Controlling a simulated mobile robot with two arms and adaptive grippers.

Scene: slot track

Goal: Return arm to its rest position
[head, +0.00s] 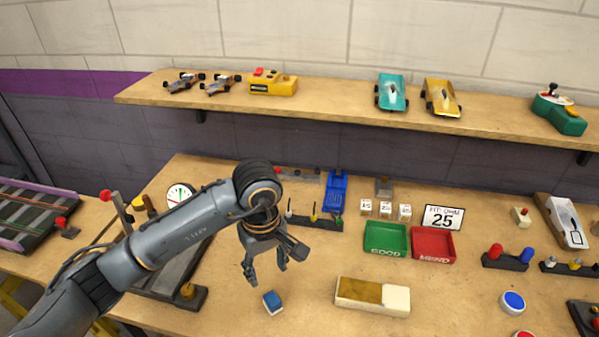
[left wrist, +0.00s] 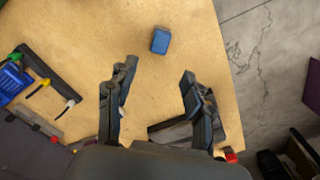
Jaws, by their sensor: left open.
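My left gripper (head: 265,272) reaches in from the left in the head view and hangs above the workbench (head: 310,285). Its fingers are spread apart, with nothing between them. A small blue block (head: 272,302) lies on the bench just below and in front of the fingertips, apart from them. In the left wrist view my left gripper (left wrist: 155,85) is open, and the blue block (left wrist: 160,40) lies beyond the fingertips on bare wood. My right gripper is not in view.
A yellow-and-white box (head: 372,297) lies right of the gripper. A green tray (head: 387,238) and a red tray (head: 433,244) stand behind it. A shelf (head: 330,103) with toy cars runs above. Bench around the blue block is clear.

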